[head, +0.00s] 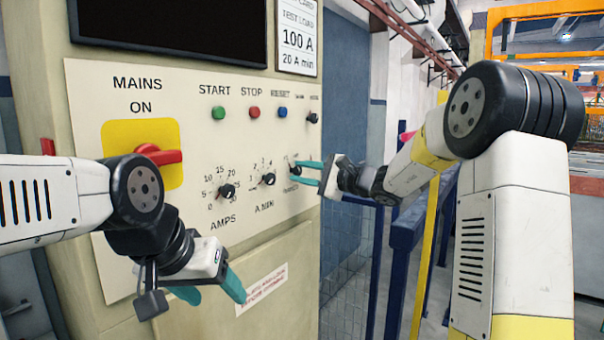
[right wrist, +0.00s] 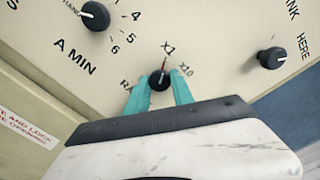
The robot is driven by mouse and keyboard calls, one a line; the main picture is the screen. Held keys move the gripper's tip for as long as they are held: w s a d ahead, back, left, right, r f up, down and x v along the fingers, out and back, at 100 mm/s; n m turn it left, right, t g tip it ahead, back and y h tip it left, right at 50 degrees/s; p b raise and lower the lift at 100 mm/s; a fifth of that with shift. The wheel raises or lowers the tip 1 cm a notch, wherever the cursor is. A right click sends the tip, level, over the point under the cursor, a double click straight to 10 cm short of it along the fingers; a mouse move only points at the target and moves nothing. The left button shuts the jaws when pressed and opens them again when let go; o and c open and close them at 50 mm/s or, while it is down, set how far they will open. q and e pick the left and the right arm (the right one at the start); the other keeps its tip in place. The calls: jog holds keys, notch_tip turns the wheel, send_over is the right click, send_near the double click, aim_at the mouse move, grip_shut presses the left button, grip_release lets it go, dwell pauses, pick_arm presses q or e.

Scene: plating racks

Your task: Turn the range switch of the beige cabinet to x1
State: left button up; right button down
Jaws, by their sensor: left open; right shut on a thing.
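The beige cabinet (head: 290,240) fills the middle of the head view. Its range switch is a small black knob (right wrist: 160,79) with x1 and x10 marks, seen close in the right wrist view. The red pointer line on the knob points at x1. The knob also shows in the head view (head: 294,168), partly covered by my fingers. My right gripper (right wrist: 158,90) is shut on the knob, with one teal finger on each side. My left gripper (head: 212,290) is open and empty, low in front of the cabinet.
The panel also carries a red mains handle (head: 160,156) on a yellow plate, AMPS (head: 226,191) and A.MIN (head: 267,179) knobs, and green, red and blue buttons. Another black knob (right wrist: 271,57) is right of the switch in the wrist view. Blue railing (head: 405,230) stands right of the cabinet.

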jog(key=c, duration=1.1)
grip_release()
jog(key=v, duration=0.8)
jog(key=shift+a, duration=0.1)
jog(key=s+a+f+n+g+h, duration=0.2)
jog(key=s+n+g, duration=0.15)
jog(key=s, duration=0.55)
jog(key=s+a+f+n+g+h, duration=0.2)
jog(key=s+n, duration=0.2)
jog(key=s, duration=0.4)
jog(key=s+d+f+n+h, duration=0.2)
jog(key=s+d, duration=0.2)
jog(key=s+d+f+n+h, duration=0.2)
jog(key=s+d+f+h, duration=0.1)
jog(key=s+d, duration=0.1)
jog(key=s+d+f+n+t+h, duration=0.1)
jog(key=s+d+f+n+h, duration=0.1)
jog(key=s, duration=0.4)
jog(key=shift+s+d+f+h, duration=0.15)
jog(key=shift+d+h, duration=0.2)
jog(key=shift+d, duration=0.2)
jog(key=shift+s+d+f+h, duration=0.1)
jog(key=shift+d+f+h, duration=0.05)
jog(key=shift+d+h, duration=0.3)
